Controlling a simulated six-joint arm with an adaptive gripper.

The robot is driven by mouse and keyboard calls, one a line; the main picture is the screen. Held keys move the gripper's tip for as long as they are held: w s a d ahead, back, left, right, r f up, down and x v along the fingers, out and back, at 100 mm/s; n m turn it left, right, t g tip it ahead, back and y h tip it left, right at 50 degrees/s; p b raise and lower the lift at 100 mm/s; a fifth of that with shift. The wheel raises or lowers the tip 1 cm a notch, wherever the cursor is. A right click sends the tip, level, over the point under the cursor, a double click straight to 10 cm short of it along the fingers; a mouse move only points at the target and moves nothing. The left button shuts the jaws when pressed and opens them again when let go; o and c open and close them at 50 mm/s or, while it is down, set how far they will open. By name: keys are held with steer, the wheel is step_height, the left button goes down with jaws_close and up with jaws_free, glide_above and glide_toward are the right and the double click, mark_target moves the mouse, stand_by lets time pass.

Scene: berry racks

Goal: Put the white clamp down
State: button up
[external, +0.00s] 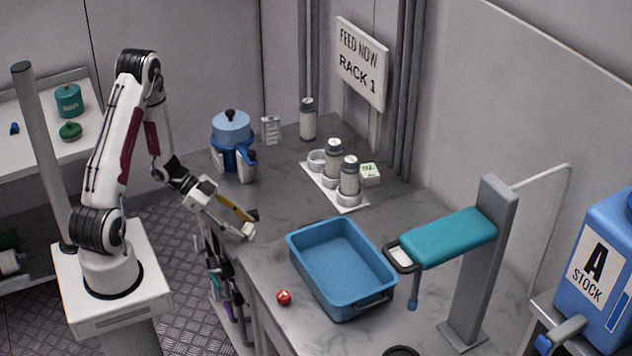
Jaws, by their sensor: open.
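My gripper (249,222) is open above the left edge of the grey counter, left of the blue tub. One finger is yellowish with a dark tip, and the other side looks pale. A small white piece (247,231) shows at the lower fingertip. I cannot tell whether it is the white clamp or part of my gripper, or whether it touches the counter. No other thing in view is clearly the white clamp.
A blue tub (308,268) stands on the counter (270,255), with a red ball (284,297) at its left. Grey-topped jars (349,178) stand on a white rack at the back. A blue pot (232,130) is behind my gripper. A grey post (480,260) carries a teal arm.

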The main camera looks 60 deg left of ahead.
steer(key=shift+w+d+f, duration=0.25)
stand_by(0.4)
steer(key=c, duration=0.6)
steer(key=shift+r, duration=0.25)
steer(key=shift+r, duration=4.8)
